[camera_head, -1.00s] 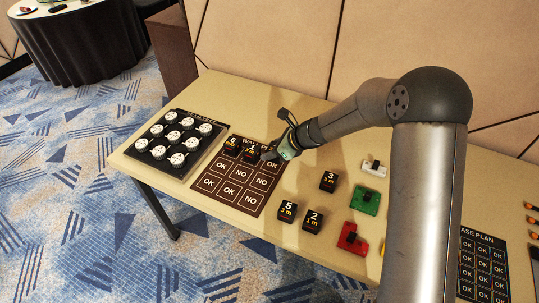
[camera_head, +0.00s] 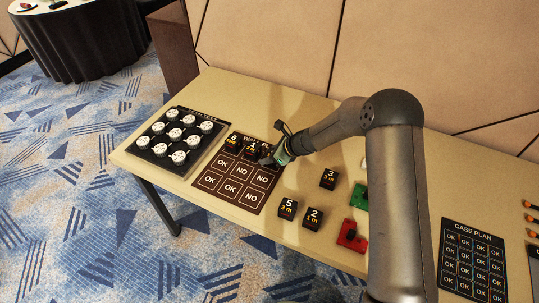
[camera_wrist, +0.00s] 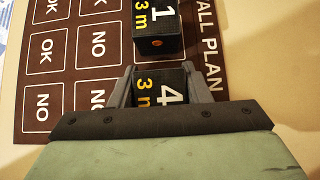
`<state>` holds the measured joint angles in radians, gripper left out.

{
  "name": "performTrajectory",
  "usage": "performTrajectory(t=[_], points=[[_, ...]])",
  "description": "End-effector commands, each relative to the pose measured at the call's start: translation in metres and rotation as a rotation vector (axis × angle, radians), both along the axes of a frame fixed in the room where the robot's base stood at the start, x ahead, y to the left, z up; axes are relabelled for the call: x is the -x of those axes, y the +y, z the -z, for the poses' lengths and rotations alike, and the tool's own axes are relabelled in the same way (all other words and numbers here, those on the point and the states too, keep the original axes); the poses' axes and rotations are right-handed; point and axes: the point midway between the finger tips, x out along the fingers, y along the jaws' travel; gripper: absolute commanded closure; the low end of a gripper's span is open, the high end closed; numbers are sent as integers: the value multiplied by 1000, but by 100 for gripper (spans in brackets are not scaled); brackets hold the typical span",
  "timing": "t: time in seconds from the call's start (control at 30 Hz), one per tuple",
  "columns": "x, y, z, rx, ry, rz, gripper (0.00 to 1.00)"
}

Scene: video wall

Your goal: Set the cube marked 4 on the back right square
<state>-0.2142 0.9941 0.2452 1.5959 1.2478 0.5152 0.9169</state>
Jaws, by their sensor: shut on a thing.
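My gripper (camera_head: 269,160) is over the back right square of the brown wall plan board (camera_head: 213,192). In the wrist view its two fingers are shut on the dark cube marked 4 (camera_wrist: 160,92), which also reads "3 m". The cube sits between the fingers, beside the cube marked 1 (camera_wrist: 157,25), with a small gap. The back right square is hidden under the cube and gripper. I cannot tell whether the cube touches the board. In the head view the cube marked 1 (camera_head: 251,148) stands in the back middle square.
The cube marked 6 (camera_head: 233,144) fills the back left square. Cubes marked 3 (camera_head: 329,178), 5 (camera_head: 288,208) and 2 (camera_head: 313,218) stand loose to the right, near green (camera_head: 359,197) and red (camera_head: 351,236) pieces. A tray of white discs (camera_head: 159,151) lies left.

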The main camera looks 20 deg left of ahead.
Motion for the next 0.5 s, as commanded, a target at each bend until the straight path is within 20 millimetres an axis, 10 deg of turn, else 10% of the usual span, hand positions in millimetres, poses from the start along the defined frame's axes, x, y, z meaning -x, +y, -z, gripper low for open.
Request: performTrajectory(t=[0.07,0.1,0.17,0.5], points=[[0,0,4,0,0,0,80],[0,0,3,0,0,0,51],[0,0,3,0,0,0,35],[0,0,-1,0,0,0,35]])
